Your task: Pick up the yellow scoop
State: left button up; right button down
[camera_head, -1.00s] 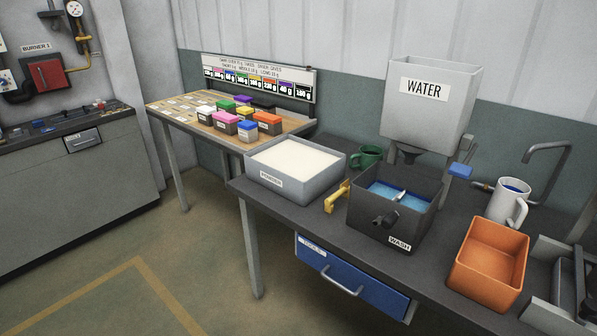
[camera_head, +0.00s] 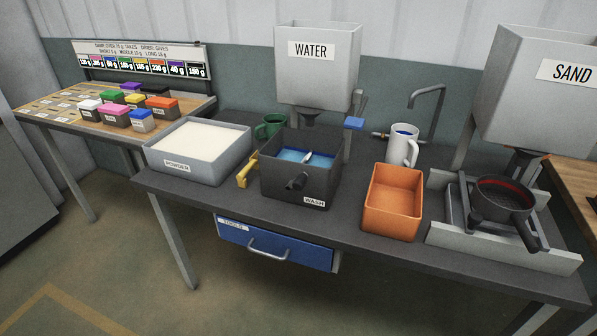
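The yellow scoop (camera_head: 247,170) lies on the dark worktop, between the grey powder bin and the black wash basin. Its far end is partly hidden beside the basin. Neither of my grippers shows in the head view.
The powder bin (camera_head: 158,147) of white powder stands left of the scoop, and the wash basin (camera_head: 272,183) with blue water stands right. A green mug (camera_head: 270,127) is behind. An orange bin (camera_head: 391,223), white jug (camera_head: 402,146) and dark pan (camera_head: 502,203) stand further right. A blue drawer (camera_head: 275,245) is below.

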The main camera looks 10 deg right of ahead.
aim_at(241, 182)
jog(key=u, duration=1.65)
jog(key=i, duration=1.7)
jog(key=z, duration=3.9)
